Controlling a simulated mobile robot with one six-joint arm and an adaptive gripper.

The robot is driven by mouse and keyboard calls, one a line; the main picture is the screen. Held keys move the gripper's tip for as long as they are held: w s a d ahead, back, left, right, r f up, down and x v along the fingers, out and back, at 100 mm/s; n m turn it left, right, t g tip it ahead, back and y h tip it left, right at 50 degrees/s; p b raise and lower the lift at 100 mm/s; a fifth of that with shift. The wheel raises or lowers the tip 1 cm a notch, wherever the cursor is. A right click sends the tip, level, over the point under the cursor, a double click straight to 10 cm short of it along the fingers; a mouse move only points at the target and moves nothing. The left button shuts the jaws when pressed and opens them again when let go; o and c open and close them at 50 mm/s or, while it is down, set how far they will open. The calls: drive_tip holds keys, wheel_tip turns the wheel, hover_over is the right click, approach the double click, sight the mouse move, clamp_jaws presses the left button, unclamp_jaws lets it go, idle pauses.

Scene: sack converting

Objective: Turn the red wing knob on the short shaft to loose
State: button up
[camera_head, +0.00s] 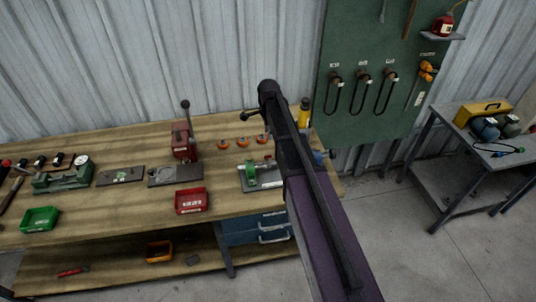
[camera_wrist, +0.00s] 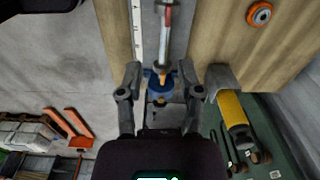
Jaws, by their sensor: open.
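My gripper (camera_wrist: 160,73) is open in the wrist view, one finger on each side of a blue round part (camera_wrist: 153,85). An orange piece shows at the blue part, and a light shaft with a reddish section (camera_wrist: 167,38) runs up the picture from it. I cannot tell whether the fingers touch anything, and I cannot make out a red wing knob clearly. In the head view the green-and-metal fixture (camera_head: 251,172) stands on a plate at the bench's right end. My arm covers its right side, and a blue part (camera_head: 318,158) shows just beyond. The gripper itself is mostly hidden there.
A yellow cylinder (camera_wrist: 232,108) stands close right of the gripper in the wrist view. Orange discs (camera_head: 243,142), a red bin (camera_head: 191,201) and a lever press (camera_head: 184,142) are on the bench (camera_head: 120,205). Open floor separates the bench from a grey side table (camera_head: 448,122).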

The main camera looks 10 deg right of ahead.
sight(268, 156)
drive_tip(key=shift+w+m, duration=0.6)
drive_tip(key=shift+w, duration=0.05)
drive_tip(key=shift+f, duration=0.2)
wheel_tip(268, 156, down, 13)
drive_tip(key=b, duration=1.3)
drive_tip(key=shift+f+b, duration=0.2)
drive_tip(key=shift+b, duration=0.2)
clamp_jaws()
